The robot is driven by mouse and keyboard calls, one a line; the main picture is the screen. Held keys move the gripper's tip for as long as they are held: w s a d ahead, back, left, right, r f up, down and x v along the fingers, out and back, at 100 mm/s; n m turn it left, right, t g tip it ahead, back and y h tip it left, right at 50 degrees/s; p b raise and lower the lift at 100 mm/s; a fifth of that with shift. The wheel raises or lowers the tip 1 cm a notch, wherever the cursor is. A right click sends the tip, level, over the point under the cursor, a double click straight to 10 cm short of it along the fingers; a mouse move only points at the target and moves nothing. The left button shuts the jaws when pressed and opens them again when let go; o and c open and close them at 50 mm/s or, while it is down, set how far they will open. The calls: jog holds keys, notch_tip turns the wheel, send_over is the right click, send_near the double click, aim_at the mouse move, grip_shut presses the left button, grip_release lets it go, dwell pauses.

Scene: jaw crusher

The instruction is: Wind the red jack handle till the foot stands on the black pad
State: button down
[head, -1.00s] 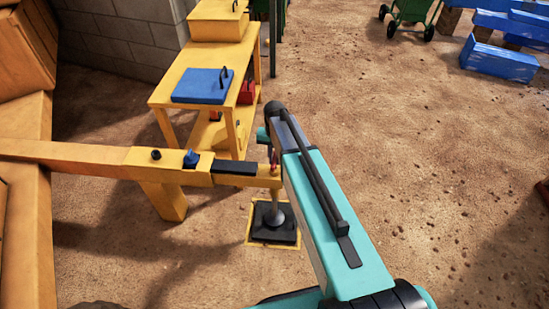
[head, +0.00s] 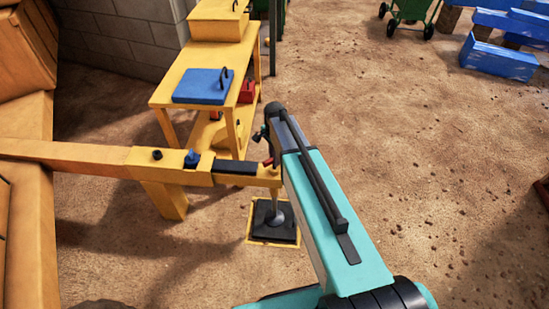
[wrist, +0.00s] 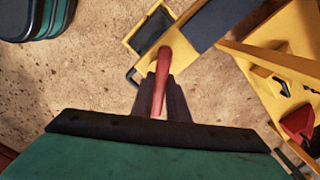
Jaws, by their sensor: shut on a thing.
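The red jack handle (wrist: 159,88) runs up the middle of the wrist view, between the dark fingers of my gripper (wrist: 160,95), which is shut on it. In the head view a short red piece of the handle (head: 268,162) shows beside my arm, above the yellow beam end. The jack leg and grey foot (head: 278,214) hang below that end, over the black pad (head: 262,234) inside a yellow outline. I cannot tell whether the foot touches the pad. The pad also shows in the wrist view (wrist: 151,31). My arm hides much of the jack top in the head view.
The yellow drawbar (head: 110,155) with its support leg (head: 168,200) extends from the left. A yellow bench (head: 185,77) with a blue case (head: 203,86) stands behind the jack. Open dirt ground lies to the right, with blue blocks (head: 500,60) at the far right.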

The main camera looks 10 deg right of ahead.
jog(key=shift+m, duration=0.6)
jog(key=c, duration=1.7)
grip_release()
jog(key=shift+r, duration=6.95)
